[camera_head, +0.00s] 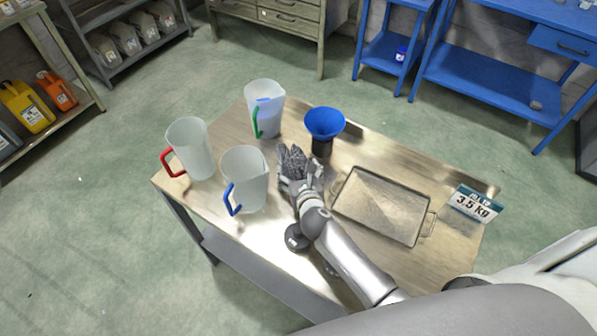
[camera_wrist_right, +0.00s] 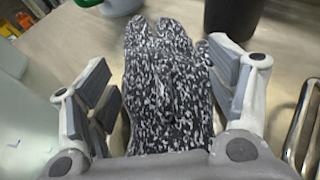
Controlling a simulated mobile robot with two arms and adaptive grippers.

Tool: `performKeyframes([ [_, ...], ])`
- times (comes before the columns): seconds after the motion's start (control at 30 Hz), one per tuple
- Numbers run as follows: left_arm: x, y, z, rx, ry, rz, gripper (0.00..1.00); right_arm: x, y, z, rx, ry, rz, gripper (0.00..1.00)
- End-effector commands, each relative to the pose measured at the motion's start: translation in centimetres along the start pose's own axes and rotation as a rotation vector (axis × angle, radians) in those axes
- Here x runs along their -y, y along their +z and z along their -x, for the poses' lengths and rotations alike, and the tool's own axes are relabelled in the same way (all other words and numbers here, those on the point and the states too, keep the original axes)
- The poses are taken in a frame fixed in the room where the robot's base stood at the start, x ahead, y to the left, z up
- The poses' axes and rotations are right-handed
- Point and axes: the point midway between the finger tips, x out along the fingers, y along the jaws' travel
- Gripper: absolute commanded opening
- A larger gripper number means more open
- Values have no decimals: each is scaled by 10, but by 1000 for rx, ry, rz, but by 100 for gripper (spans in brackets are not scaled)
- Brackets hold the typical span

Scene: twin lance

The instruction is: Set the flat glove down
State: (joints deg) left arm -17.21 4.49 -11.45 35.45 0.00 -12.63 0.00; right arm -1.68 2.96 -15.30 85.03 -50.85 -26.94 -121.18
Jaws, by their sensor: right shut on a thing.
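The flat glove (camera_head: 290,157) is speckled black, grey and white. In the head view it points away from my right gripper (camera_head: 303,176), over the middle of the metal table, between the clear jugs and the tray. In the right wrist view the glove (camera_wrist_right: 166,85) lies between the two finger pads of my right gripper (camera_wrist_right: 165,90), which is shut on it. The glove's near end is hidden by the gripper. I cannot tell whether the glove touches the tabletop. My left gripper is not in view.
Clear jugs with red (camera_head: 190,150), blue (camera_head: 245,180) and green (camera_head: 265,108) handles stand left of the glove. A blue funnel (camera_head: 325,123) on a dark holder stands just beyond it.

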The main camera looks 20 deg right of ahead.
Motion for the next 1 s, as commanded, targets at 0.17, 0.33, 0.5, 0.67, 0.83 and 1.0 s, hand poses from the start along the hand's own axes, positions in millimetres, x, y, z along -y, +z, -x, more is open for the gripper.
performKeyframes([
  [0.17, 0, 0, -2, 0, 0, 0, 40, 0, -2, -1, 0, 0, 0, 86],
  [0.33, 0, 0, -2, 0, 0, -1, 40, 0, -2, -1, 0, 0, 0, 100],
  [0.5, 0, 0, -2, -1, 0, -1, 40, 0, -2, -1, 0, 0, 0, 100],
  [0.67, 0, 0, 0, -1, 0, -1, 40, 0, -1, 0, 0, 0, 0, 100],
  [0.83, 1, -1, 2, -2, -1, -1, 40, 0, 0, 12, -1, 0, 2, 100],
  [1.0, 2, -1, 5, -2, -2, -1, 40, 0, 0, 42, 0, 1, 1, 100],
])
